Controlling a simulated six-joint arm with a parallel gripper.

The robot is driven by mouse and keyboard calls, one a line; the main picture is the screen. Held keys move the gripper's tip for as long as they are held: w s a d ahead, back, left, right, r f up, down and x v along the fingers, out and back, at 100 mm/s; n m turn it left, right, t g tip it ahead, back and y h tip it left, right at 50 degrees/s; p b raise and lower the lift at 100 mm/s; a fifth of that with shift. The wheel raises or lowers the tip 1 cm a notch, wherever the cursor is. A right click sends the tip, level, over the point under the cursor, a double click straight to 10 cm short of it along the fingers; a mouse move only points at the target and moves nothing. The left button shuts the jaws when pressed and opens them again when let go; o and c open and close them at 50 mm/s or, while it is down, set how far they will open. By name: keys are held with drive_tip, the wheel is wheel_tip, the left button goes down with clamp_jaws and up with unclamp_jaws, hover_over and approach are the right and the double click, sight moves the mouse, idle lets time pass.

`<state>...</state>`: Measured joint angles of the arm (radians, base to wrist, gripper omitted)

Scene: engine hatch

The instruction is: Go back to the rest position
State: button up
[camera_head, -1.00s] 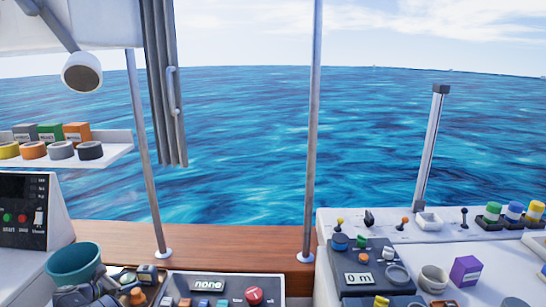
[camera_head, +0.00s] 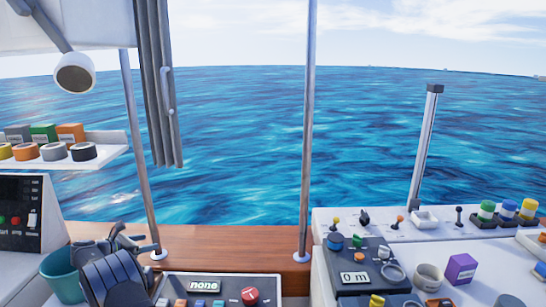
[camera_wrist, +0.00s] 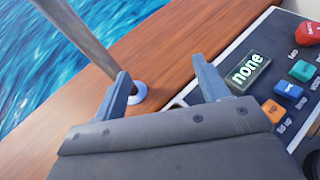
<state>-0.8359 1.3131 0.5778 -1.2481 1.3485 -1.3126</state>
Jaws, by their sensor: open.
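My gripper (camera_wrist: 165,88) is open in the wrist view, with its two fingers apart and nothing between them. Past the fingers lie the brown wooden ledge (camera_wrist: 185,45) and the foot of a metal pole. In the head view my gripper (camera_head: 122,238) shows at the lower left, above the wooden ledge and left of the control panel. My dark arm hides part of the teal bucket (camera_head: 60,272) and whatever lies behind it.
A control panel (camera_head: 205,285) reading "none" is close to the right of my gripper. A metal pole (camera_head: 140,160) rises beside it. A shelf (camera_head: 100,150) with rolls and boxes hangs at left. A white counter (camera_head: 490,260) with several small objects stands at right.

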drive_tip(key=w+d+r+m+g+h, duration=0.1)
drive_tip(key=w+d+r, duration=0.3)
drive_tip(key=d, duration=0.6)
drive_tip(key=w+d+r+m, duration=0.1)
drive_tip(key=w+d+r, duration=0.3)
drive_tip(key=d, duration=0.5)
drive_tip(key=w+d+r+g+h, duration=0.1)
drive_tip(key=w+d+r, duration=0.3)
drive_tip(key=d, duration=0.6)
drive_tip(key=s+d+r+m+g, duration=0.1)
drive_tip(key=s+d+r, duration=0.1)
drive_tip(key=d, duration=0.9)
drive_tip(key=s+d+r+m+g+h, duration=0.1)
drive_tip(key=d+r, duration=0.4)
drive_tip(key=d, duration=0.7)
drive_tip(key=s+d+r+m, duration=0.1)
drive_tip(key=s+d+r, duration=0.2)
drive_tip(key=d, duration=0.8)
drive_tip(key=shift+d+r+g+h, duration=0.2)
drive_tip(key=shift+g+h, duration=0.2)
